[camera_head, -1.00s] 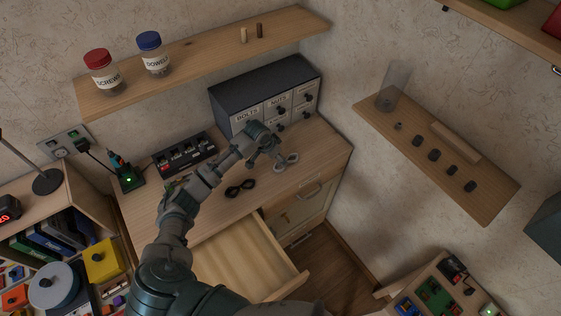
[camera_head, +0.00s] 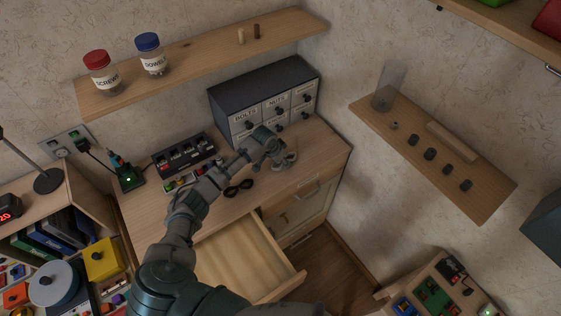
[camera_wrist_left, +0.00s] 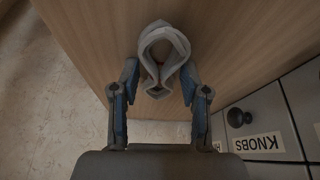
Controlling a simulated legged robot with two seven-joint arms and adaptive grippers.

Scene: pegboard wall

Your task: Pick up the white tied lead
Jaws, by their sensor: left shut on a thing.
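The white tied lead (camera_head: 291,158) is a pale looped bundle on the right part of the desk top (camera_head: 325,150). In the left wrist view the lead (camera_wrist_left: 163,47) shows as folded loops between the fingertips. In the head view the gripper hides part of the lead. I cannot tell whether the lead is clear of the desk. My right gripper is not in view.
A black tied lead (camera_head: 238,188) lies left of the white one. The drawer cabinet (camera_head: 263,98) stands close behind the gripper. An open drawer (camera_head: 240,262) juts out below the desk.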

